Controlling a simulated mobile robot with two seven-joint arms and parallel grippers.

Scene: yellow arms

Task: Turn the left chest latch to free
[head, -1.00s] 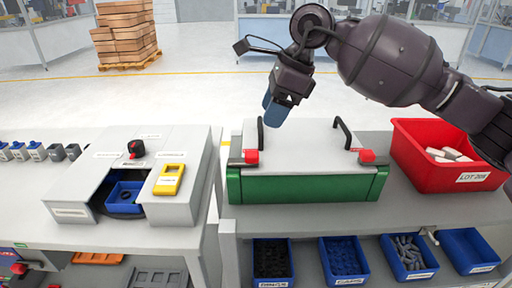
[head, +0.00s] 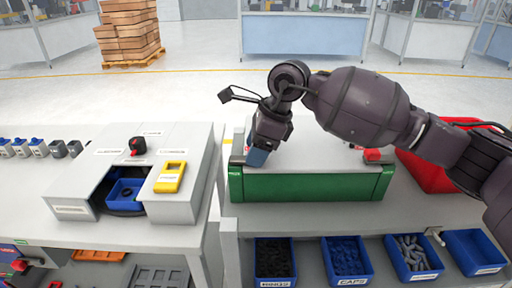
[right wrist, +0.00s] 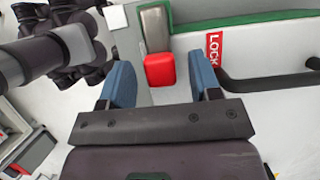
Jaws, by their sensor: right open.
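The chest (head: 310,187) is a green box with a pale grey lid (head: 325,150), standing on the right-hand bench. Its left latch shows in the right wrist view as a red knob (right wrist: 160,70) on a grey metal bar, with a red LOCK label (right wrist: 214,48) beside it. My right gripper (head: 257,157) is over the chest's left front corner and hides the left latch in the head view. In the right wrist view its blue fingers (right wrist: 163,87) are open, one on each side of the red knob. The right latch (head: 372,155) is a red knob at the lid's right front. My left gripper is not in view.
A red bin (head: 425,172) stands right of the chest, partly behind my right arm. Blue bins (head: 347,262) sit on the shelf below. The left bench holds a grey housing (head: 90,185) with a yellow device (head: 170,177). A black handle (right wrist: 270,82) rises from the lid.

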